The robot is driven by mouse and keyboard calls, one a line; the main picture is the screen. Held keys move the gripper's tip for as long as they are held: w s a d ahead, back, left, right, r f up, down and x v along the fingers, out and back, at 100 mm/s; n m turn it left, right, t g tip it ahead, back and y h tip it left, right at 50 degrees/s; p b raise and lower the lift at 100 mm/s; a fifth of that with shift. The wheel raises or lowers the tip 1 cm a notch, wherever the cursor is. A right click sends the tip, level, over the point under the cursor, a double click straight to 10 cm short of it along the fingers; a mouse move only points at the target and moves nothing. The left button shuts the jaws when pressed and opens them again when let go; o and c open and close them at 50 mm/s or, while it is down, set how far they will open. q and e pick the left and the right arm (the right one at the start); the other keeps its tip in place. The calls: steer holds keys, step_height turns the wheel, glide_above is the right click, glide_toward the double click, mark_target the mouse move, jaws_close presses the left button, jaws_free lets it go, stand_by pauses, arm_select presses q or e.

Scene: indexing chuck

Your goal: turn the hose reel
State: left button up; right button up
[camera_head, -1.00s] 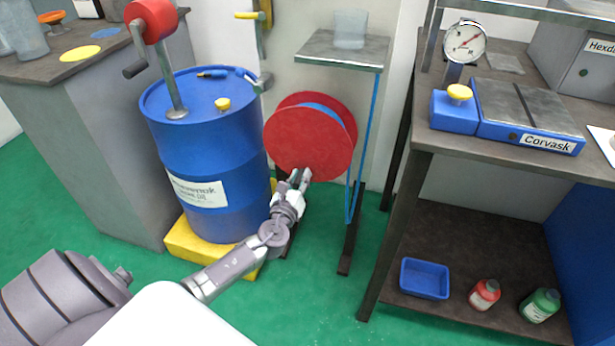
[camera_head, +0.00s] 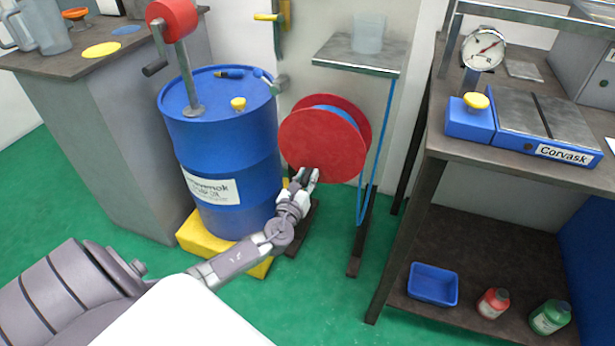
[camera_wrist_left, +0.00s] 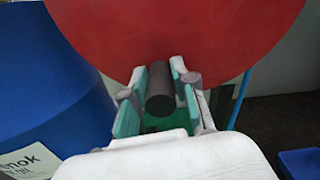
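The hose reel has a red disc flange (camera_head: 322,147) in front, a second red flange behind, and blue hose (camera_head: 333,114) wound between them. It stands under a small metal shelf. My left gripper (camera_head: 307,175) is at the lower edge of the front flange. In the left wrist view the reel's red face (camera_wrist_left: 180,30) fills the top. A dark cylindrical handle (camera_wrist_left: 160,95) points toward the camera between the teal-padded fingers of the left gripper (camera_wrist_left: 160,100). The fingers look open around it, with small gaps at its sides. My right gripper is not in view.
A blue drum (camera_head: 228,150) on a yellow base stands just left of the reel, close to my left arm. Blue hose (camera_head: 372,150) hangs at the reel's right by the stand leg. A workbench (camera_head: 430,158) stands further right. Green floor is free in front.

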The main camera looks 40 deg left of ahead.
arm_select(q)
steer(key=o, duration=0.3)
steer(key=shift+s, duration=0.1)
steer(key=v, duration=1.1)
steer(key=shift+s, duration=0.4)
steer(key=shift+d, duration=0.1)
